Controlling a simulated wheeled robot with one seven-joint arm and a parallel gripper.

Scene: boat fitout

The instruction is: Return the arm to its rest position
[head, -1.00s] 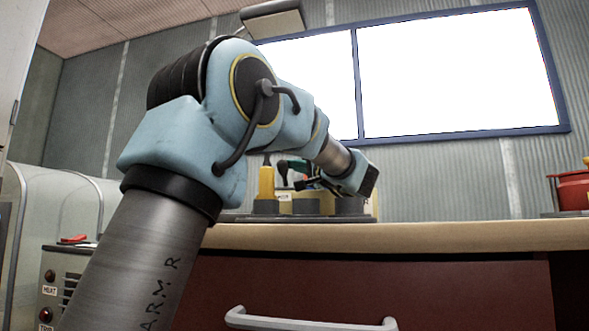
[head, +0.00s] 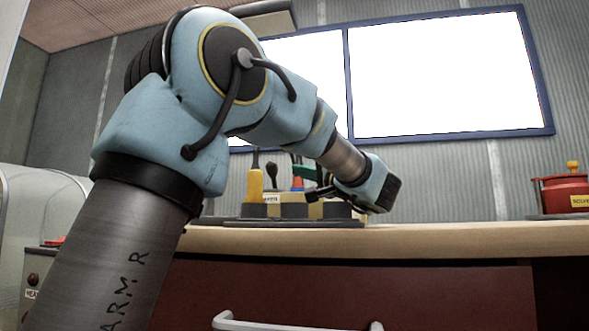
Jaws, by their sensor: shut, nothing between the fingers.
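My arm rises from the lower left, bends at a pale blue joint and reaches down to the right over the counter. My gripper (head: 316,193) is a small dark shape at the far end, left of the blue wrist. It is shut and holds nothing that I can see. It is in front of or just beside the tool rack (head: 295,222) on the counter; the gap between them is hard to judge. The wrist hides the rack's right part.
A red pot (head: 566,194) stands at the counter's right. The wooden counter (head: 460,236) is clear between.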

